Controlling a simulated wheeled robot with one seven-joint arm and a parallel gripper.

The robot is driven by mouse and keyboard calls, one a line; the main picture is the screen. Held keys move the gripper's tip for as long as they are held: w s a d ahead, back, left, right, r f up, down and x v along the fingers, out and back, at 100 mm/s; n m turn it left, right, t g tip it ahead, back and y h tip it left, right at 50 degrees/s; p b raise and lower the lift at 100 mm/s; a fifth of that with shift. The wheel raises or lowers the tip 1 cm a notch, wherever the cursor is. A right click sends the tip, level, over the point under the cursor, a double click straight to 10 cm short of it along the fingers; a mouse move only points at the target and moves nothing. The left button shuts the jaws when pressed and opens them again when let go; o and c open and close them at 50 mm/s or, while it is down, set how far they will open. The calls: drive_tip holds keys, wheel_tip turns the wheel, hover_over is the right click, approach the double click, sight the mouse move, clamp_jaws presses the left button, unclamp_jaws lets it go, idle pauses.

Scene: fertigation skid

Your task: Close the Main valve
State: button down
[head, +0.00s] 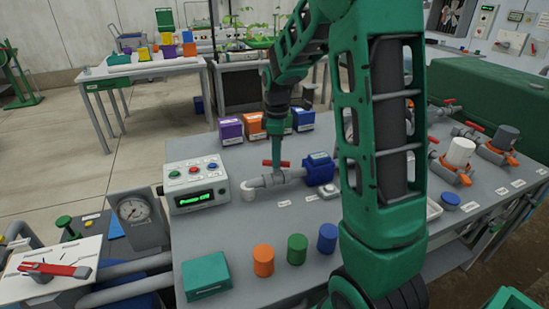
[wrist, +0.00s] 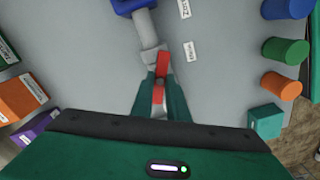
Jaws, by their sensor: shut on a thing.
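The valve with a red lever handle (head: 267,163) sits on a grey pipe (head: 286,175) in the middle of the bench. A small label (wrist: 191,52) lies beside it; I take this for the Main valve, though the label is hard to read. My gripper (head: 281,163) reaches down from above onto the handle. In the wrist view, my gripper (wrist: 161,78) is shut on the red handle (wrist: 162,65), with a finger on each side. The handle looks roughly in line with the pipe. The fingers and palm hide part of the handle and valve body.
A blue pump (head: 318,168) joins the pipe's right end. A control box (head: 196,185) with buttons stands left. Orange (head: 263,260), green (head: 297,248) and blue (head: 327,238) cylinders stand in front. Several coloured boxes (head: 230,131) stand behind. More red-handled valves (head: 475,127) are at right.

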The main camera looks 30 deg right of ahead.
drive_tip(key=m, duration=0.6)
drive_tip(key=shift+w+r+m, duration=0.1)
drive_tip(key=shift+w+m, duration=0.15)
drive_tip(key=shift+m, duration=0.05)
drive_tip(key=m, duration=0.6)
drive_tip(key=shift+d, duration=0.1)
idle(0.3)
drive_tip(key=c, duration=1.7)
unclamp_jaws()
drive_tip(key=shift+s, duration=0.1)
wheel_tip(320, 180, up, 11)
drive_tip(key=shift+f, duration=0.2)
